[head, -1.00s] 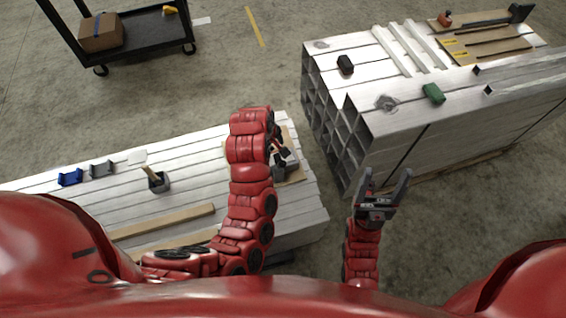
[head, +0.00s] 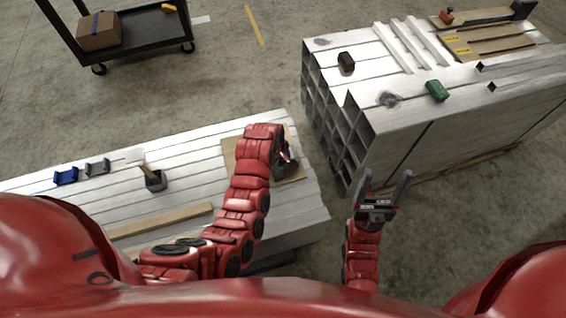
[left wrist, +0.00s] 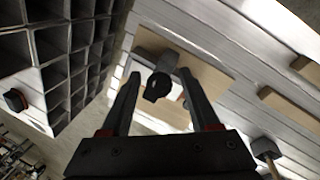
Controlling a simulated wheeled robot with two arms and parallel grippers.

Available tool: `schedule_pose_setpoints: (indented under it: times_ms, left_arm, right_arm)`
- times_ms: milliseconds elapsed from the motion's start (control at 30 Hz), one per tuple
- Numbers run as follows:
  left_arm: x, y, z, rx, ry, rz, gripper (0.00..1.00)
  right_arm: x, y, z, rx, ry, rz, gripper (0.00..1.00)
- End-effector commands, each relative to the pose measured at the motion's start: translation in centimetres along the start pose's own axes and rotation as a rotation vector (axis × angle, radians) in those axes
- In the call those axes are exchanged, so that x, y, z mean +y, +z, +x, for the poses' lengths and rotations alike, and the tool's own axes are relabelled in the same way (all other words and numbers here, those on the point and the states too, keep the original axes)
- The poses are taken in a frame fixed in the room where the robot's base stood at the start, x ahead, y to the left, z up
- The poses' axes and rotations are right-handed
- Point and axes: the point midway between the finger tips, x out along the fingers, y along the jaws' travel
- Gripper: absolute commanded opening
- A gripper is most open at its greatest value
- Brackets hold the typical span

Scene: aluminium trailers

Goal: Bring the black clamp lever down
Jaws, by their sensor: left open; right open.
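A dark clamp (left wrist: 158,58) is on a brown board (left wrist: 205,75) on the near aluminium stack. Its black lever (left wrist: 157,87), with a rounded end, shows between the fingers of my left gripper (left wrist: 160,78) in the left wrist view. I cannot tell whether they touch it. The fingers are apart, with nothing held. In the head view, my left gripper (head: 286,158) is over the board (head: 231,158), and my red arm hides most of it and the clamp.
The near stack (head: 200,145) also carries a blue bracket (head: 66,176), a grey bracket (head: 97,167), a dark holder (head: 156,181) and a wooden strip (head: 165,219). A taller stack of square tubes (head: 440,115) stands at right. A black cart (head: 150,35) stands behind.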

Motion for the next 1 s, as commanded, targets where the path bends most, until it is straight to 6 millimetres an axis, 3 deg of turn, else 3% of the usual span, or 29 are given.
schedule_pose_setpoints:
  times_ms: [400, 767, 833, 1000]
  left_arm:
    - [-0.1, 0.0, 3.6, -0.001, -0.002, 0.000, 0.62]
    - [-0.1, 0.0, 4.0, 0.000, 0.000, -0.001, 0.62]
    - [-0.1, 0.0, 4.0, 0.000, 0.001, -0.001, 0.55]
    - [-0.1, 0.0, 4.0, 0.000, 0.000, -0.001, 0.24]
  right_arm:
    - [0.1, -0.2, 0.9, 0.000, 0.000, 0.000, 0.72]
    - [0.1, -0.2, 1.0, 0.000, 0.000, 0.000, 0.72]
    - [0.1, -0.2, 1.0, 0.000, 0.000, 0.000, 0.72]
    - [0.1, -0.2, 1.0, 0.000, 0.000, 0.000, 0.72]
